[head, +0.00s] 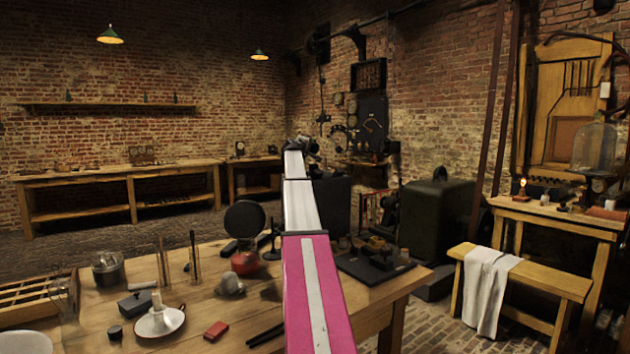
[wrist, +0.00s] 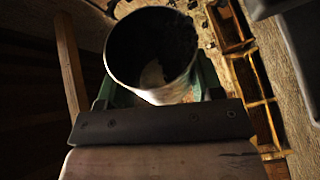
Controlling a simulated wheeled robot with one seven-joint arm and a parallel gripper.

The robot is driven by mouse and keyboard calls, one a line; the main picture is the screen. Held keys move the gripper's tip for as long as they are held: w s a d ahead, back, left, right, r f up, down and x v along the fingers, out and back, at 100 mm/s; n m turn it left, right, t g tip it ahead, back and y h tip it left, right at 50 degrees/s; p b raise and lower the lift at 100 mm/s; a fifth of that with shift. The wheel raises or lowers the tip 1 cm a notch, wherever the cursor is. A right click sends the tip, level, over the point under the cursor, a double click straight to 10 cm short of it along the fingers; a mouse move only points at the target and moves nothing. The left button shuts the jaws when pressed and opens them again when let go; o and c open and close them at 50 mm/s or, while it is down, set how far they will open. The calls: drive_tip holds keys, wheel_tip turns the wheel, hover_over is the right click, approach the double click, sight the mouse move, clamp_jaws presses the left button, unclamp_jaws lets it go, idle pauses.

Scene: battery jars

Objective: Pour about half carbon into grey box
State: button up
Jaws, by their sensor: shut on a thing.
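My gripper (wrist: 155,98) is shut on a pale metal cup (wrist: 150,88), seen from above its mouth in the wrist view. Dark grains, likely the carbon (wrist: 178,40), show inside toward the cup's far right, with a pale bare patch of the inside near the bottom. I cannot tell how far the cup is tilted. In the head view a small dark grey box (head: 137,303) sits on the near table, left of my arm. The gripper and cup cannot be made out in the head view.
A wooden compartment tray (head: 38,296) lies at the table's left edge; wooden compartments (wrist: 252,85) also show in the wrist view. A white dish (head: 160,322), a red block (head: 216,331), a lidded pot (head: 108,268) and upright glass tubes (head: 194,258) crowd the table.

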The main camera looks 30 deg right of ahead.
drive_tip(key=shift+s+d+r+m, duration=0.15)
drive_tip(key=shift+s+m, duration=0.1)
drive_tip(key=shift+m, duration=0.35)
idle(1.2)
drive_tip(key=shift+w+n, duration=0.35)
drive_tip(key=shift+n, duration=0.35)
drive_tip(key=shift+w+a+f+n+g, duration=0.1)
drive_tip(key=shift+w+f+n+g, duration=0.1)
drive_tip(key=shift+f+n, duration=0.3)
drive_tip(key=shift+w+a+f+n+g, duration=0.1)
drive_tip(key=shift+f+n+g, duration=0.15)
drive_tip(key=shift+f, duration=0.45)
drive_tip(key=shift+y, duration=0.3)
